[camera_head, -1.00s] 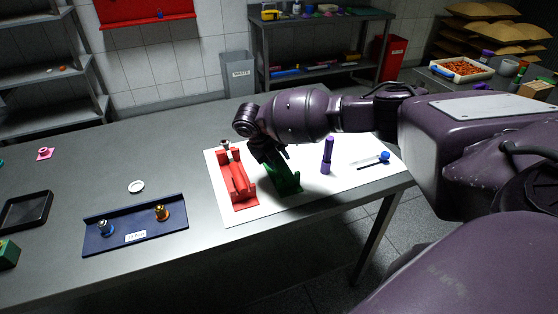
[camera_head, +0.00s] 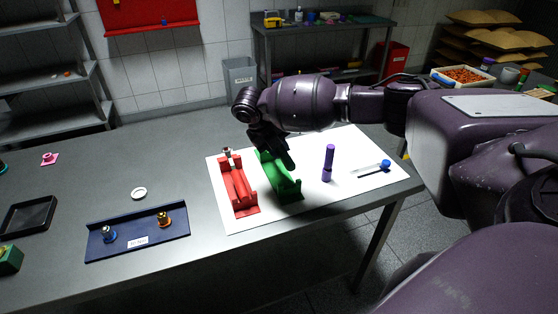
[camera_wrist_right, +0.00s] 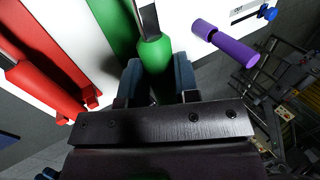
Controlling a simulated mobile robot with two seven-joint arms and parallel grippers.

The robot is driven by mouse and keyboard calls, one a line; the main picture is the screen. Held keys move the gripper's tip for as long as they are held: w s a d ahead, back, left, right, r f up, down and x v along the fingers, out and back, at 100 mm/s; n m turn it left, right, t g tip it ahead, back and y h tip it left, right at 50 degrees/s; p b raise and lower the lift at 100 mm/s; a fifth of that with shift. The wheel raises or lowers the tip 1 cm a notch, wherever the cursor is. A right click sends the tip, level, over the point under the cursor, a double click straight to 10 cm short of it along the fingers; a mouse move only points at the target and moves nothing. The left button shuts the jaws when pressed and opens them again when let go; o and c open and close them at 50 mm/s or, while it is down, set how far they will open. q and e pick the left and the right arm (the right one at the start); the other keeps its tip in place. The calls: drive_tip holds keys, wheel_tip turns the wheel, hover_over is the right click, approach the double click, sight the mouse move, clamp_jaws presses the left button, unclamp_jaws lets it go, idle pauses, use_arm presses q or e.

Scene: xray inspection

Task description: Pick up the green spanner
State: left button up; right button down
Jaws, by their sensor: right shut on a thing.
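My right gripper (camera_head: 279,150) is above the green holder (camera_head: 279,177) on the white mat. In the right wrist view, my right gripper (camera_wrist_right: 158,80) is shut on the green spanner (camera_wrist_right: 153,56), with its green handle between the fingers and its grey metal shaft running away from them. The green holder (camera_wrist_right: 113,25) shows behind it in that view. In the head view the spanner is mostly hidden by the gripper, and I cannot tell how far it is clear of the holder. My left gripper is not in view.
The red holder (camera_head: 246,204) stands to the left on the white mat (camera_head: 312,190). A purple upright object (camera_head: 328,163) and a blue-ended tool (camera_head: 385,165) are to the right. A blue tray (camera_head: 168,236) with two small pieces and a white ring (camera_head: 139,193) lie further left.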

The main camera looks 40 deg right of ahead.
wheel_tip(320, 180, up, 14)
drive_tip(key=p, duration=0.1)
drive_tip(key=shift+f, duration=0.2)
drive_tip(key=c, duration=1.4)
unclamp_jaws()
clamp_jaws()
